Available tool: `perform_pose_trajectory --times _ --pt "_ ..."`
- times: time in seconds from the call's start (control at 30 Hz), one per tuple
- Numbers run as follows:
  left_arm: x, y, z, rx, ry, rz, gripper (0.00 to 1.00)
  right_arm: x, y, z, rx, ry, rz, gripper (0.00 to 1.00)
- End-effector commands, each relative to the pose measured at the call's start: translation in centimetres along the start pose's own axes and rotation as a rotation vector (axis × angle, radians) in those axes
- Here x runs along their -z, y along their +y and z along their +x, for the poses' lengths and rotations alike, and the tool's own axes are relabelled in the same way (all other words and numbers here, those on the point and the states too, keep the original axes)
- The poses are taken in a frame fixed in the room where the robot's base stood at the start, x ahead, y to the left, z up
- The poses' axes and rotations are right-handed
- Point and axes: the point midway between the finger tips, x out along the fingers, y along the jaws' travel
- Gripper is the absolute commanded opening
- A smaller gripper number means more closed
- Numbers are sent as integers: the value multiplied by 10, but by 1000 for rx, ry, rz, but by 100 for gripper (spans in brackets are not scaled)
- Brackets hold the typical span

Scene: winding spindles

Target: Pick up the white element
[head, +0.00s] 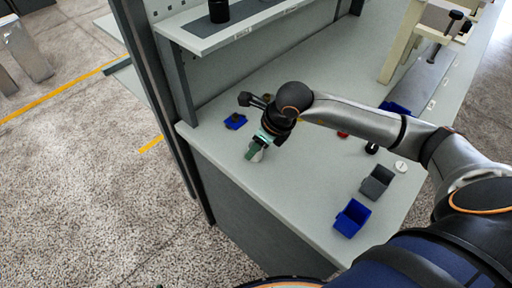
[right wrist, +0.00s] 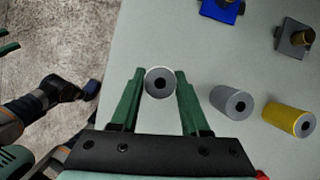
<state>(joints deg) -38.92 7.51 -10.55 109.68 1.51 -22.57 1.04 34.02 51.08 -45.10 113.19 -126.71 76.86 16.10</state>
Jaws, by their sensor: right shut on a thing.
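The white element (right wrist: 149,80) is a round piece with a dark hole in its end, seen end-on in the right wrist view. My right gripper (right wrist: 158,84) has its two green fingers on either side of it and is shut on it. In the head view my right gripper (head: 255,149) points down near the left end of the worktable, and a bit of the white element (head: 258,156) shows at its fingertips. At the left edge of the right wrist view, green finger-like parts, probably of my left gripper (right wrist: 8,40), are cut off.
A small blue tray (head: 235,122) lies behind the gripper. A shelf (head: 225,32) overhangs the back.

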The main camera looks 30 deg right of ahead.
Motion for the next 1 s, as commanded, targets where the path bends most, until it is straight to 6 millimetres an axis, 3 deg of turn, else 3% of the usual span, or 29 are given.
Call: perform_pose_trajectory --times 0.23,0.5,0.7,1.0 --pt "-6 -1 6 0 0 0 50 -12 -1 -26 4 -6 -2 0" --pt "-11 -1 11 0 1 1 50 14 -10 -100 11 -2 -2 0" --pt "-19 -2 18 0 1 1 50 42 -14 -126 8 4 1 0" --pt "-30 -2 28 0 1 1 50 68 -19 -154 7 4 1 0"
